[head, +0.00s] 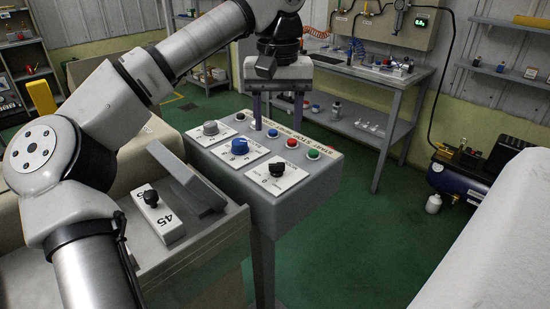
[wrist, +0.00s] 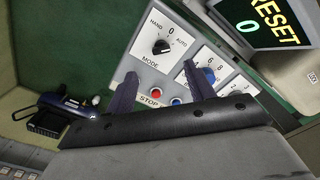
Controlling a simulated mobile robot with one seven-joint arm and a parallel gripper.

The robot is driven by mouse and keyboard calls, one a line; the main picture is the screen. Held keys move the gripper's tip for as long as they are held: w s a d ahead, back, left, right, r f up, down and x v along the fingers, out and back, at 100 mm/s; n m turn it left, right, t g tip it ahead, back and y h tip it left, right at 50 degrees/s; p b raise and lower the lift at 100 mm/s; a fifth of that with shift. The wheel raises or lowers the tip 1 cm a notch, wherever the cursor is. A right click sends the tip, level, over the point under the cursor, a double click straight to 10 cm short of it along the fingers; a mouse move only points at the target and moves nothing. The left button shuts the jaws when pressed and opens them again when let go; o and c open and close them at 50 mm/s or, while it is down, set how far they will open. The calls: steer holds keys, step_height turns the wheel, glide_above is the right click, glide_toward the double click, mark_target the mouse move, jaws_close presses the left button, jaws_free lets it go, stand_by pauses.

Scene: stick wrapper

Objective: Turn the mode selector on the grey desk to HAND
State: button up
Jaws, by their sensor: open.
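The mode selector (wrist: 161,47) is a black knob on a white plate marked HAND, 0, AUTO and MODE in the wrist view. HAND is at its upper left, and its small pointer seems to face about 0. In the head view the black knob (head: 277,170) is at the near right of the grey desk (head: 293,203). My gripper (head: 277,122) is over the back row of buttons, fingers pointing down, apart and empty. In the wrist view my gripper (wrist: 155,82) shows its two fingers below the selector, not touching it.
A blue knob (head: 239,147) and a grey knob (head: 210,128) sit beside the selector. A red button (head: 292,143) and a green button (head: 313,154) stand behind it. Another black knob (head: 150,197) is on a separate plate marked 45, near a tilted grey panel (head: 187,177).

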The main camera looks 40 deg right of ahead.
mark_target(277, 165)
step_height(277, 165, down, 10)
steer(key=shift+r+p, duration=0.1)
steer(key=shift+p, duration=0.2)
steer(key=shift+c, duration=0.2)
steer(key=c, duration=0.9)
